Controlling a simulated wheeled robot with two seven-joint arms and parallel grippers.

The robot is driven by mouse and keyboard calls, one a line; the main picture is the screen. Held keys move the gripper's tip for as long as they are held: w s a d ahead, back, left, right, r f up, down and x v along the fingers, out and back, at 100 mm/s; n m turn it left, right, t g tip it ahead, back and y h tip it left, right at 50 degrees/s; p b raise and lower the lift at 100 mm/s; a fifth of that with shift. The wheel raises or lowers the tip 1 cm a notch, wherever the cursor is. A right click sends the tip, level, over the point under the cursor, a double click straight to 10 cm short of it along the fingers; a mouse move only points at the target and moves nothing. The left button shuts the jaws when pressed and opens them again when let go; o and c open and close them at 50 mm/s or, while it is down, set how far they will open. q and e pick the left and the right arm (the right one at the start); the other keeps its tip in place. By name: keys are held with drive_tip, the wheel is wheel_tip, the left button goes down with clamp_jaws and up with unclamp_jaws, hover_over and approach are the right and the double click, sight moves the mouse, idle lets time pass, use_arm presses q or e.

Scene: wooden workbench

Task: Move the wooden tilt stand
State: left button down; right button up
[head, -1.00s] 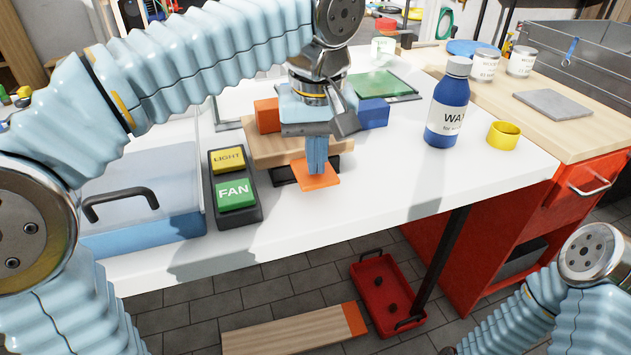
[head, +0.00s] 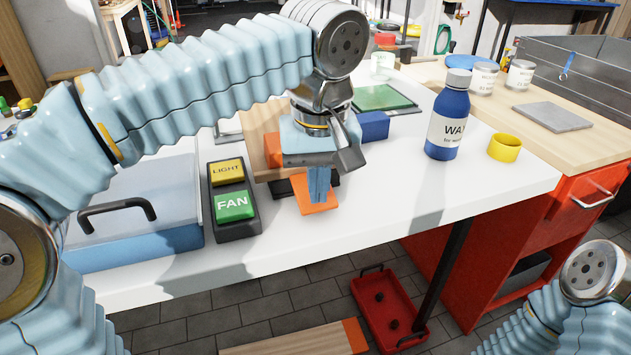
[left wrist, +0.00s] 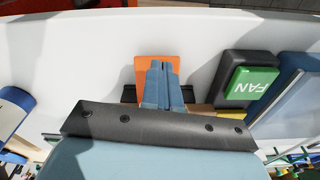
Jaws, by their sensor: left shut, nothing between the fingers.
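The wooden tilt stand's board (head: 257,138) stands behind and left of my left gripper in the head view, and looks tilted. A black base part (head: 281,188) and an orange tab (head: 307,206) show at its front. My left gripper (head: 319,198) is shut and empty, pointing down with its fingertips over or against the tab; I cannot tell if they touch. In the left wrist view the shut fingers (left wrist: 164,68) overlap the orange tab (left wrist: 144,68), and the black base (left wrist: 128,94) shows beside them. My gripper hides much of the stand. My right gripper is out of view.
A switch box with LIGHT and FAN buttons (head: 235,206) stands close left, beside a lidded blue case (head: 140,240). An orange block (head: 273,150) and a blue block (head: 373,125) are near the gripper. A blue bottle (head: 450,115) and yellow ring (head: 504,147) stand right. The front right bench top is clear.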

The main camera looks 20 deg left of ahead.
use_arm(q)
drive_tip(key=shift+s+d+r, duration=0.2)
drive_tip(key=shift+s, duration=0.35)
drive_tip(key=shift+r, duration=0.35)
wheel_tip(320, 180, up, 13)
drive_tip(key=s+p, duration=0.1)
drive_tip(key=p, duration=0.3)
drive_tip(key=shift+d, duration=0.3)
drive_tip(key=shift+s, duration=0.1)
